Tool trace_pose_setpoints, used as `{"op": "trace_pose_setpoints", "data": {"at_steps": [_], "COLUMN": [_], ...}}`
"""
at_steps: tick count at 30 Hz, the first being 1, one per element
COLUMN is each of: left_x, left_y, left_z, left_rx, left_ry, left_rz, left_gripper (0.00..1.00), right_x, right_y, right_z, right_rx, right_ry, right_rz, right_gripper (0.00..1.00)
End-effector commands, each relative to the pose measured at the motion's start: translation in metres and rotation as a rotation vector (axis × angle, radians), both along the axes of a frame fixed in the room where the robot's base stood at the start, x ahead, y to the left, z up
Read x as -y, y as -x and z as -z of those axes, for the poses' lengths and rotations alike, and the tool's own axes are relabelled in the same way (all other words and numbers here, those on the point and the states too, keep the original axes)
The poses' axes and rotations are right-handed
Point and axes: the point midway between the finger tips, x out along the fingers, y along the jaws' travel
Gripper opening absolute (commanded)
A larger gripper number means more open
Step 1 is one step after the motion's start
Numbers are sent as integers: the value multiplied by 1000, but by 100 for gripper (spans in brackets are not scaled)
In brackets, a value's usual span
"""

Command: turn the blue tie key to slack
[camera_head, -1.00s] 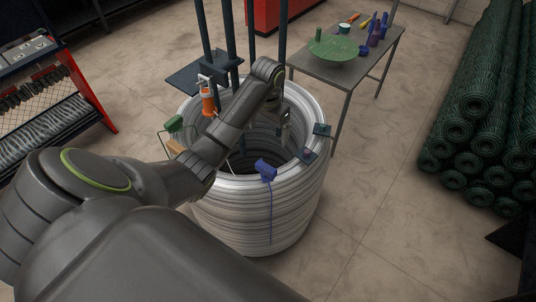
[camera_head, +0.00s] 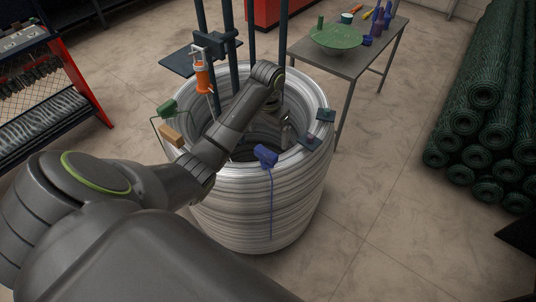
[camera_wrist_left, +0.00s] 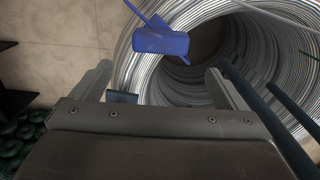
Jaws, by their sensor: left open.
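A blue block-shaped piece (camera_head: 266,156), which I take for the blue tie key, sits at the near rim of the big wire coil (camera_head: 245,215). A thin blue strip hangs from it down the coil's side. In the left wrist view the blue piece (camera_wrist_left: 160,42) lies ahead of the fingers, roughly between their lines, with a blue strip crossing behind it. My left gripper (camera_head: 287,130) is over the coil's opening, partly hidden by its own arm. In the left wrist view its fingers (camera_wrist_left: 158,72) are apart with nothing between them. My right gripper is not in view.
An orange tool (camera_head: 203,78) and a green piece (camera_head: 166,108) are at the coil's left. A table (camera_head: 375,45) stands behind; green mesh rolls (camera_head: 480,90) lie right.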

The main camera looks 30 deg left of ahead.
Motion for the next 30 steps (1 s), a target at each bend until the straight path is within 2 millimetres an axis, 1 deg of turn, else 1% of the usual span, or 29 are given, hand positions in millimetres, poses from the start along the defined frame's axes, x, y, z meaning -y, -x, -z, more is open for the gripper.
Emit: {"op": "trace_pose_setpoints", "data": {"at_steps": [1,13,15,19,27,28,30], "left_x": [0,0,0,0,0,0,0], "left_y": [0,0,1,1,0,0,0], "left_z": [12,56,63,76,79,79,79], "left_rx": [0,0,-3,-2,0,0,0], "left_ry": [0,0,1,0,-1,0,0], "left_rz": [0,0,0,0,0,0,0], "left_gripper": [95,95,95,95,95,93,84], "right_x": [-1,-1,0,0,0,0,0], "right_y": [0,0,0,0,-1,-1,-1], "right_z": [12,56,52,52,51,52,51], "right_rx": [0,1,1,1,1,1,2], "right_ry": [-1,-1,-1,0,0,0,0], "right_rz": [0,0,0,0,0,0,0], "right_gripper": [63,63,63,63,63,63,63]}}
